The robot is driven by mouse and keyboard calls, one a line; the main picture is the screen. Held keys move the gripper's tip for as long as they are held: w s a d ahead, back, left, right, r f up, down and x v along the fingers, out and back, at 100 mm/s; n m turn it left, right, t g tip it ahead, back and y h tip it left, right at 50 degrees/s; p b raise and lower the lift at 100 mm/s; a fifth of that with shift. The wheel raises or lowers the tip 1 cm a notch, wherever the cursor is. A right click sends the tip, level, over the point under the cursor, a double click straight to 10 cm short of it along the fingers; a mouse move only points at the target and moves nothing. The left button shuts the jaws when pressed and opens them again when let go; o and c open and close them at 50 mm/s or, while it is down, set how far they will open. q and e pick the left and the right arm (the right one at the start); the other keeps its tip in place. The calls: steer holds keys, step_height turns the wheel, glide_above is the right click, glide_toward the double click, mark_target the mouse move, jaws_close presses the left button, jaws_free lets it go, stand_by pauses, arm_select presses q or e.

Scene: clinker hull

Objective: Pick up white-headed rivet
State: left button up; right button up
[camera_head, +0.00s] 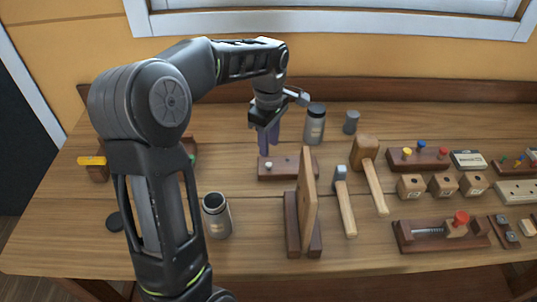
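A small white-headed rivet (268,165) appears to stand at the left end of a low dark-red wooden block (296,173) near the middle of the bench. My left gripper (269,151) hangs over that end of the block with its fingers pointing down. Its two purplish fingers show apart, with a narrow gap between them. The fingertips look just above the rivet head, and I see nothing held between them. The exact height gap is too small to tell. My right gripper is not in view.
An upright wooden board (308,205) in a dark stand is in front of the block. A grey jar (315,125) stands behind, an open jar (217,217) front left. A mallet (366,155) and hammer (345,205) lie right. A block with coloured rivets (418,161) is farther right.

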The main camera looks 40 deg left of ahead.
mark_target(269, 164)
arm_select(q)
steer(key=shift+s, duration=0.1)
steer(key=shift+f, duration=1.3)
steer(key=shift+f+p, duration=1.05)
steer(key=shift+f, duration=1.55)
jaws_close()
